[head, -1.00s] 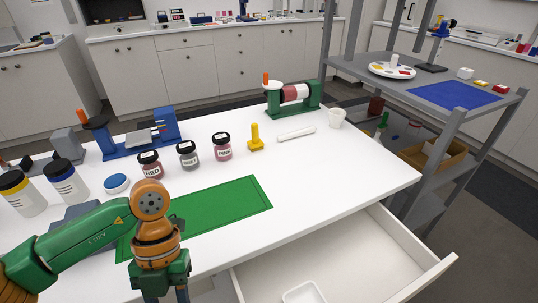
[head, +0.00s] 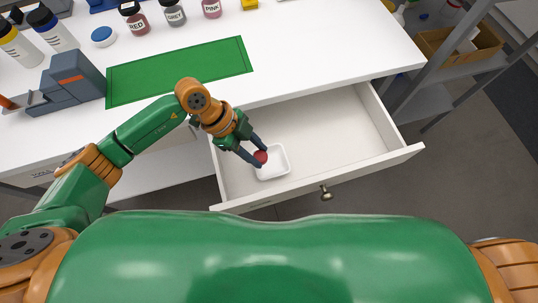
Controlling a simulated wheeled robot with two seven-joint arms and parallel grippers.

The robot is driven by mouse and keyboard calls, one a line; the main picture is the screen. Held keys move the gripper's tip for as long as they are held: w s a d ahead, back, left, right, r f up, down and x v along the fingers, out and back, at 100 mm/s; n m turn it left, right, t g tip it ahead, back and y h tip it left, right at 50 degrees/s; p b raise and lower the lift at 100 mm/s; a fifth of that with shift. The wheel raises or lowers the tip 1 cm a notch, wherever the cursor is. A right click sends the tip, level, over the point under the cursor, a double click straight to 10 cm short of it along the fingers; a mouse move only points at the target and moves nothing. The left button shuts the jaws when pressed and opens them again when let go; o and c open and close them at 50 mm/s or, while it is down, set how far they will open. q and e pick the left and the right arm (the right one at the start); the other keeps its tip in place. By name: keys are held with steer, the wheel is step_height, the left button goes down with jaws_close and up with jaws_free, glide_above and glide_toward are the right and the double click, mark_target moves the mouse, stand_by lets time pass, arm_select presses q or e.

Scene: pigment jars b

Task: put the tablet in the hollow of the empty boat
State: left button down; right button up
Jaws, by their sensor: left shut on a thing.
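The tablet (head: 260,157) is a small red round piece. My left gripper (head: 258,158) is shut on it, with the fingers pointing down and to the right. The boat (head: 279,162) is a small white square dish with a raised rim, lying in the open drawer. The tablet and fingertips overlap the boat's left part in the head view. I cannot tell whether the tablet touches the boat or is held just above it. The rest of the boat's hollow looks empty. My right gripper is not in view.
The white drawer (head: 330,130) is pulled out and otherwise empty, with a knob (head: 326,193) on its front. On the table are a green mat (head: 180,72), a grey-blue device (head: 72,82), and jars including a red one (head: 134,18). A grey shelf stands at right.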

mark_target(274, 164)
arm_select(q)
steer(key=f, duration=0.2)
steer(key=d+f+b, duration=0.1)
steer(key=f, duration=0.1)
steer(key=w+d+f, duration=0.1)
steer(key=f, duration=0.1)
steer(key=shift+d, duration=0.2)
steer(key=shift+w+f, duration=0.1)
steer(key=shift+f, duration=0.2)
steer(key=c, duration=0.7)
jaws_free()
steer(key=shift+r, duration=0.15)
steer(key=p+v, duration=0.1)
steer(key=v, duration=1.1)
